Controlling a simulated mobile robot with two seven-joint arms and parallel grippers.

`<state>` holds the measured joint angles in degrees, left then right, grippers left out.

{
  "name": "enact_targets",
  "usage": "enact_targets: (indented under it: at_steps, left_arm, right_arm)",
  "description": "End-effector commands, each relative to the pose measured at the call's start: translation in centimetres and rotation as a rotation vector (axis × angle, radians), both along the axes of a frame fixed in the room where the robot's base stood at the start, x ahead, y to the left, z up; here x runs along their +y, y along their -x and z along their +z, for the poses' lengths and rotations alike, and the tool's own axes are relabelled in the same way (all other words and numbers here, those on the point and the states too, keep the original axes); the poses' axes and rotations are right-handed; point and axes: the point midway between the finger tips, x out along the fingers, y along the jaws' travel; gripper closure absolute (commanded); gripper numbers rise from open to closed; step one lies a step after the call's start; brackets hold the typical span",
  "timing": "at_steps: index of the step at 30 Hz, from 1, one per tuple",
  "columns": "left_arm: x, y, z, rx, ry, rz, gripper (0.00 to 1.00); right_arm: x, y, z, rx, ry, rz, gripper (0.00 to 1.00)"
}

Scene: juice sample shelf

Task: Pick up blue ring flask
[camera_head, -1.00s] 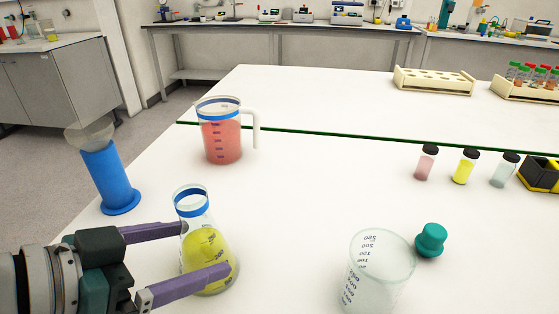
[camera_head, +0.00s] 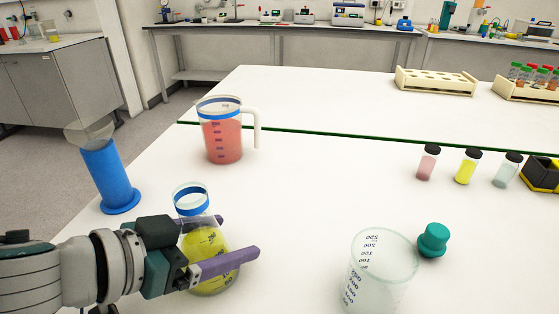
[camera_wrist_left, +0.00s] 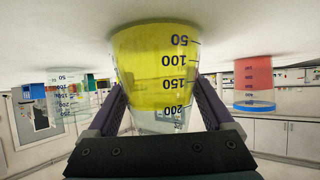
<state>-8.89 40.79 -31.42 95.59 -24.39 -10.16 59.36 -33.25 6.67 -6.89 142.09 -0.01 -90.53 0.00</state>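The blue ring flask (camera_head: 208,243) is a clear conical flask with yellow liquid and a blue band at its neck. It stands upright on the white table at the lower left. My left gripper (camera_head: 240,235) is open around its body, with one purple finger on each side. The near finger covers part of the flask in the head view. In the left wrist view the flask (camera_wrist_left: 155,60) appears upside down between the two fingers of the gripper (camera_wrist_left: 160,85). I cannot tell whether either finger touches the glass. My right gripper is not in view.
A jug of red liquid (camera_head: 222,142) stands behind the flask, and a blue cylinder (camera_head: 107,177) to its left. A clear beaker (camera_head: 378,275) and a teal stopper (camera_head: 432,240) are at right. Small vials (camera_head: 466,168) stand farther right. The table between flask and beaker is clear.

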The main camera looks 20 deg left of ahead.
Motion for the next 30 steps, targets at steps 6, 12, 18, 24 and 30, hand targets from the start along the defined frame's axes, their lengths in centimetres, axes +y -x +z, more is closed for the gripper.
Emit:
enact_targets:
  at_steps: [6,12,18,24,30]
  left_arm:
    - [0.02,0.01,0.01,0.0,0.0,0.0,0.41]
    - [0.03,0.02,0.01,0.0,0.0,0.0,0.63]
    - [0.02,0.02,0.01,0.0,0.0,0.0,0.85]
    - [0.0,-0.04,0.11,-0.002,0.001,0.0,1.0]
    - [0.0,-0.04,0.13,-0.002,0.001,0.0,1.0]
  right_arm:
    - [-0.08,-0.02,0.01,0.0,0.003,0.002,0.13]
    - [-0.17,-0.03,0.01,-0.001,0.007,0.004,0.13]
    - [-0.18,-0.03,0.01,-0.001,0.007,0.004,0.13]
    - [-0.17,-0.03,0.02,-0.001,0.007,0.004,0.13]
    - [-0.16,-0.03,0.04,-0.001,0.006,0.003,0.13]
